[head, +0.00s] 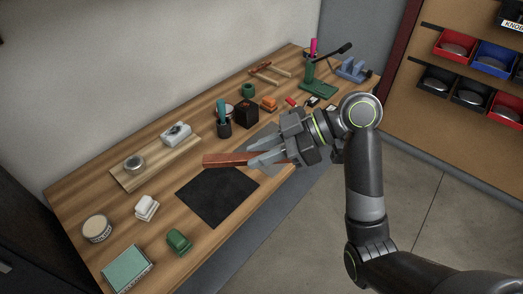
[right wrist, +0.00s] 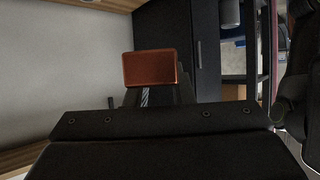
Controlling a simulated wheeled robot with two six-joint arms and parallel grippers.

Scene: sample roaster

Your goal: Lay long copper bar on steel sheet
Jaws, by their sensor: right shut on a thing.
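The long copper bar (head: 228,159) is reddish brown and sits between the fingers of my right gripper (head: 268,159), which is shut on it. In the head view the bar points left, over the far edge of a black mat. Its end face (right wrist: 150,68) shows in the right wrist view beyond the dark gripper body. The grey steel sheet (head: 262,138) lies on the bench behind my right gripper, partly hidden by it. I cannot tell the exact gap between bar and bench. My left gripper is not in view.
The black mat (head: 215,197) lies bare on the wooden bench (head: 165,205). A board (head: 155,163), a dark cup with a green-handled tool (head: 223,122), a black box (head: 247,114) and a green press (head: 318,87) stand behind. A green block (head: 179,241) lies near the front edge.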

